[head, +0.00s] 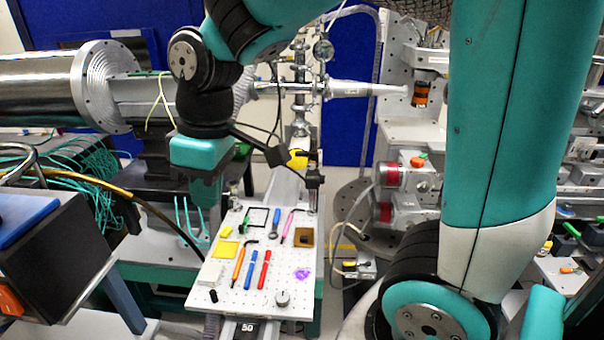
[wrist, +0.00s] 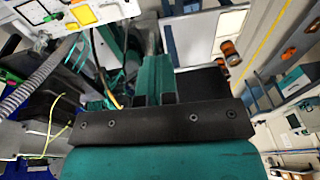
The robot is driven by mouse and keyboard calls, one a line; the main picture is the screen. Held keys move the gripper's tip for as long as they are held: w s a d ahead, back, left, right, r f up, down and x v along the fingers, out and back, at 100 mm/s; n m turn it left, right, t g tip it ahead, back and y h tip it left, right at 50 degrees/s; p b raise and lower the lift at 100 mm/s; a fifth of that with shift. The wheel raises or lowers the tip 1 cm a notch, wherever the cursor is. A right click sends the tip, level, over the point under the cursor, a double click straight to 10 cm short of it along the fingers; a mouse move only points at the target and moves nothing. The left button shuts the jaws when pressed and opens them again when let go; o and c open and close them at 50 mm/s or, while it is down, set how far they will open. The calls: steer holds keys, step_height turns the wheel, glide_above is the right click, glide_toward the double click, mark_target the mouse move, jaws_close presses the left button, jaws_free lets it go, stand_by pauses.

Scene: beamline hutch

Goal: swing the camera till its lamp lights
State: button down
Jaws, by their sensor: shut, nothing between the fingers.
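My gripper (wrist: 153,96) is shut and empty in the wrist view, its short fingers together above the dark bolted bar. In the head view my gripper (head: 207,193) hangs left of the pegboard, its fingertips hard to make out. A slim dark jointed bracket with a small black block (head: 275,156) shows right of my wrist, by a dark post (head: 315,188) at the board's right edge. This may be the camera, but I cannot tell surely. A yellow piece (head: 298,159) is beside the block. I see no lit lamp, and contact with my gripper cannot be made out.
A large steel cylinder (head: 40,88) is at the left. Teal cables (head: 75,170) bunch below it. A dark box (head: 70,250) stands front left. Grey boxes with red-ended cylinders (head: 389,175) stand right.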

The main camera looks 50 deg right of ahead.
mark_target(315, 179)
steer(key=w+d+f+g+h+p, duration=0.1)
steer(key=w+d+f+h+p, duration=0.2)
steer(key=w+d, duration=1.55)
steer(key=w+d+f+g+h+p, duration=0.1)
steer(key=w+d+f+g, duration=0.15)
steer(key=d, duration=0.35)
steer(key=w+d+f+g+p, duration=0.1)
steer(key=d+f, duration=0.3)
steer(key=d, duration=0.1)
steer(key=s+d+f+b, duration=0.2)
steer(key=s+d+f, duration=0.3)
steer(key=f, duration=0.4)
steer(key=shift+s+d+f+b, duration=0.25)
steer(key=shift+s+f+b, duration=0.05)
steer(key=shift+s, duration=0.1)
